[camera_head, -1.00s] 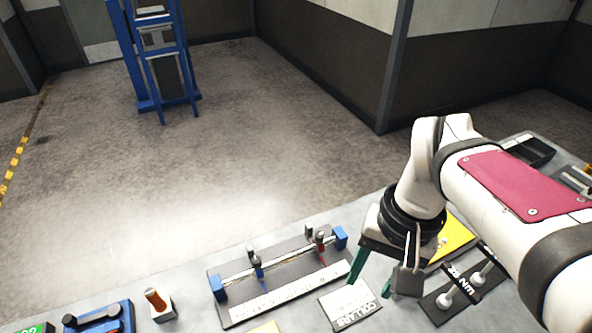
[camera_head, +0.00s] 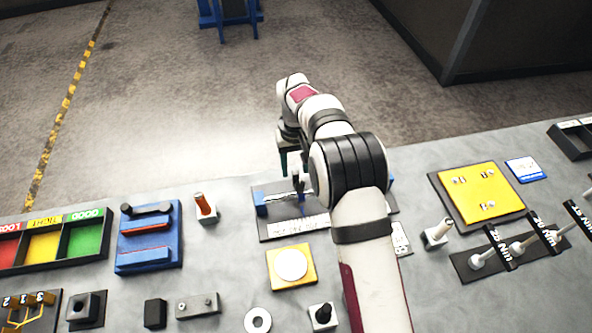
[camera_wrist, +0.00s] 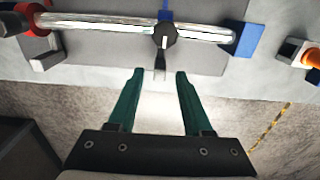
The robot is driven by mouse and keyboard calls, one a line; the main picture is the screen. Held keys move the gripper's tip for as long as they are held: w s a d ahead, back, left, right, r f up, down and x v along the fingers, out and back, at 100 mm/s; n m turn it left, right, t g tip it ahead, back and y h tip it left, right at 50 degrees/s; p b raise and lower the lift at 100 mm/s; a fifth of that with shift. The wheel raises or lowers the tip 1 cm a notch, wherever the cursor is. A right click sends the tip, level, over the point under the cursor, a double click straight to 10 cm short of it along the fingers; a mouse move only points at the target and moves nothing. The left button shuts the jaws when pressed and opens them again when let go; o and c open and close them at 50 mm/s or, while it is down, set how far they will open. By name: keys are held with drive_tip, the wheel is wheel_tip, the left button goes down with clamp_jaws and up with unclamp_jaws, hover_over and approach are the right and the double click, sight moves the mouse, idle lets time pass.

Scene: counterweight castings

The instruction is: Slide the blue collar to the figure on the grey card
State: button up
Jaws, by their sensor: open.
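A yellow plate with a white disc (camera_head: 291,265) lies before the rail base.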

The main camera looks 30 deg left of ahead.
drive_tip(key=shift+f, duration=1.4)
drive_tip(key=shift+c, duration=0.2)
clamp_jaws()
drive_tip(key=shift+r, duration=0.1)
